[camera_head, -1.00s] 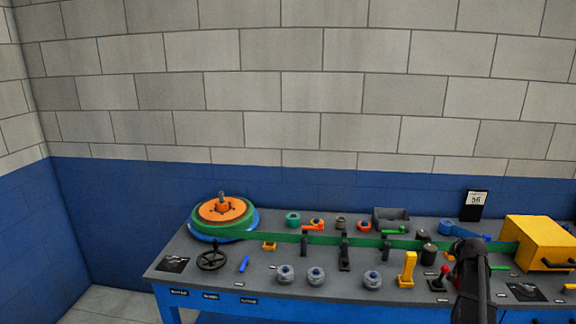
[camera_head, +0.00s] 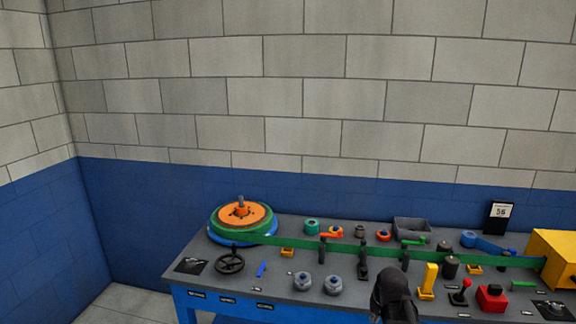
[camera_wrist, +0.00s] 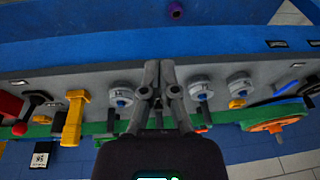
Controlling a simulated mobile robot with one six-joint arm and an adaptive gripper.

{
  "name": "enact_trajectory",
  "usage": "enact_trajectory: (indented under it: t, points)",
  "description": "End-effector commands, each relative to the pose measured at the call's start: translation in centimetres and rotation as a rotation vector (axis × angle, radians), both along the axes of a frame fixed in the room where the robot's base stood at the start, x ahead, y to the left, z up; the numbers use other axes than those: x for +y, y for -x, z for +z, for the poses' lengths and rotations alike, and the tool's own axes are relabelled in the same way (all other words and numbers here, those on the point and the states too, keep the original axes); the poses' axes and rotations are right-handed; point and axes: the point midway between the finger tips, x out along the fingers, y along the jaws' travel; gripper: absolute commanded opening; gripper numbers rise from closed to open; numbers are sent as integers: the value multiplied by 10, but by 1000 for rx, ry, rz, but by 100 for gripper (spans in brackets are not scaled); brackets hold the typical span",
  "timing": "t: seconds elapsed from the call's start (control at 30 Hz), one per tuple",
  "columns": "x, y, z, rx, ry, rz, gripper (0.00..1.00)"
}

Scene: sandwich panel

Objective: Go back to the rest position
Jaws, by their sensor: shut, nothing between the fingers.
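My gripper (camera_wrist: 159,68) shows in the wrist view with its two dark fingers together at the tips and nothing between them. It is above the workbench (camera_wrist: 285,68), which appears upside down there, apart from the round grey knobs on either side. In the head view the dark end of my arm (camera_head: 393,293) rises from the bottom edge in front of the bench, and the fingers cannot be made out. It hides part of the bench's front, left of a yellow upright handle (camera_head: 428,279).
The bench holds an orange and green reel (camera_head: 240,216), a green strip (camera_head: 378,252), a black handwheel (camera_head: 230,261), grey knobs (camera_head: 302,281), a red block (camera_head: 491,297), a yellow box (camera_head: 560,258) and a dark sign (camera_head: 499,216). A brick wall (camera_head: 300,100) stands behind.

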Motion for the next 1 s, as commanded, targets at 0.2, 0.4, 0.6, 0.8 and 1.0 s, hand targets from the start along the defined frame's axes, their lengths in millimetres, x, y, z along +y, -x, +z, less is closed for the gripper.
enact_trajectory:
  t: [0.2, 0.4, 0.6, 0.8, 1.0]
  points:
    - [57, 62, -4, 139, 32, 93, 0]
    - [80, 94, -5, 216, 57, 137, 0]
    - [85, 101, -5, 236, 64, 146, 0]
    - [85, 100, -5, 235, 63, 145, 0]
    - [85, 100, -5, 234, 63, 145, 0]
